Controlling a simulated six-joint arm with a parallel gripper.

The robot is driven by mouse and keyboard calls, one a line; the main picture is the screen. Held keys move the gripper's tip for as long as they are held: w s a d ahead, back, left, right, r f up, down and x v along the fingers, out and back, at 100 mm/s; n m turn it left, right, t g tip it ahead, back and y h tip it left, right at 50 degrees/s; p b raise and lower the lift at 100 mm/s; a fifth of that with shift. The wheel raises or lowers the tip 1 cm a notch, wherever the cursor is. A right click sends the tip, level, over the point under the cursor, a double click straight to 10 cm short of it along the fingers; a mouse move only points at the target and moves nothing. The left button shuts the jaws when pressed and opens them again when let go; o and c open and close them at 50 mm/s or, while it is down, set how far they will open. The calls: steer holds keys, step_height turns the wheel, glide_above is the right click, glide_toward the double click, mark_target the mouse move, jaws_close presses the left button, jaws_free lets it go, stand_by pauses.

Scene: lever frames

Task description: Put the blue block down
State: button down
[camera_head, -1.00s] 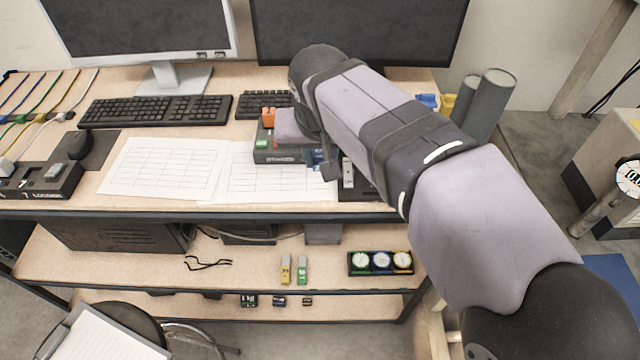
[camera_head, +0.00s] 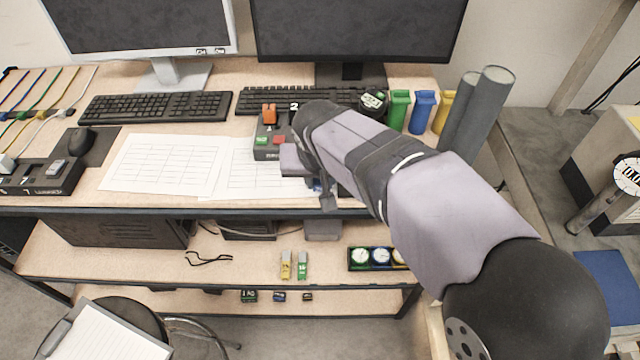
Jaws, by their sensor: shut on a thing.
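My gripper (camera_head: 322,190) hangs low at the front edge of the table, just in front of the dark control box, and is mostly hidden behind my own wrist.
The control box (camera_head: 262,153) has an orange lever (camera_head: 269,113), a green button and a red button. Printed sheets (camera_head: 165,165) lie to its left. Green (camera_head: 398,110), blue (camera_head: 423,112) and yellow (camera_head: 443,112) bins stand behind my arm, near grey cylinders (camera_head: 478,115).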

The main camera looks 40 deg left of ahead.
steer(key=shift+f, duration=1.1)
steer(key=shift+f, duration=0.15)
steer(key=c, duration=1.8)
jaws_free()
steer(key=shift+r, duration=0.35)
steer(key=b+v, duration=0.1)
steer(key=v, duration=1)
steer(key=shift+s+d+r, duration=0.1)
steer(key=shift+s+r, duration=0.05)
steer(key=shift+r, duration=0.1)
